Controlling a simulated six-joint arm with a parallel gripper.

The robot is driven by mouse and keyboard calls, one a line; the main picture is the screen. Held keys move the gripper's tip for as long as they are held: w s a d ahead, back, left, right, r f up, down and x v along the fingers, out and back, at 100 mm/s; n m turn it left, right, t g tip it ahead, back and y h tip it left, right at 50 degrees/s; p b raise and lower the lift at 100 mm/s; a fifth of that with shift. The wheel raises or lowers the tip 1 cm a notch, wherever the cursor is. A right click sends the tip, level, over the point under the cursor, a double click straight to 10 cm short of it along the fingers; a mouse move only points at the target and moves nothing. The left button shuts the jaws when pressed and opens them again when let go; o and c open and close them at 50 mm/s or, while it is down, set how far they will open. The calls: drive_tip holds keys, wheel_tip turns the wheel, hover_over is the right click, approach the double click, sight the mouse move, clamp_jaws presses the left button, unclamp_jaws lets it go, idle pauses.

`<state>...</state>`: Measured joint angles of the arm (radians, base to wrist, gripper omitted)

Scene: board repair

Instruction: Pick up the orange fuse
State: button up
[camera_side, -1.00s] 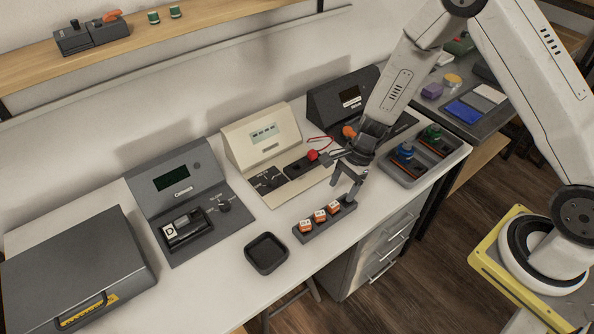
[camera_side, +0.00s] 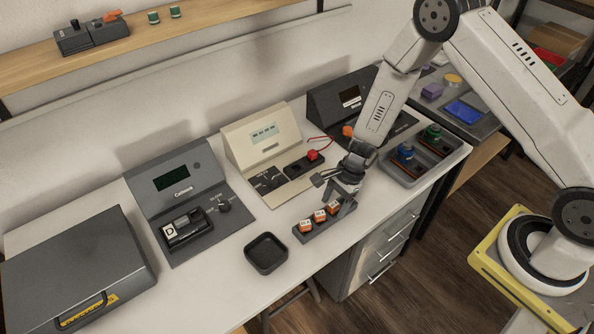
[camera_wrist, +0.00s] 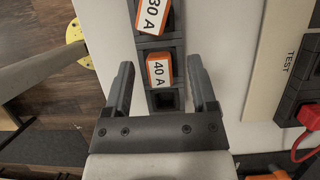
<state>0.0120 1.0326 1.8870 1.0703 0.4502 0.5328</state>
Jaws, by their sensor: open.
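Three orange fuses with white label faces sit in a dark holder strip (camera_side: 312,237) on the white bench. In the side view they are the left fuse (camera_side: 305,226), the middle fuse (camera_side: 320,216) and the right fuse (camera_side: 333,208). My gripper (camera_side: 336,192) is above the right end of the strip, open and empty. An empty slot (camera_wrist: 165,99) shows nearer the palm. Contact with a fuse cannot be told.
An empty black tray (camera_side: 266,254) stands left of the strip. Behind are a grey device (camera_side: 175,180), a cream tester (camera_side: 262,133) with a red plug (camera_side: 313,155), and a grey bin (camera_side: 400,172) at right. Bare bench lies left of the tray.

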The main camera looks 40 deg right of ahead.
idle(0.4)
clamp_jaws()
drive_tip(key=shift+r, duration=0.15)
drive_tip(key=shift+r, duration=0.75)
drive_tip(key=s+d+r, duration=0.1)
drive_tip(key=s+r, duration=1)
drive_tip(key=s, duration=0.3)
drive_tip(key=shift+d, duration=0.4)
drive_tip(key=shift+r, duration=0.1)
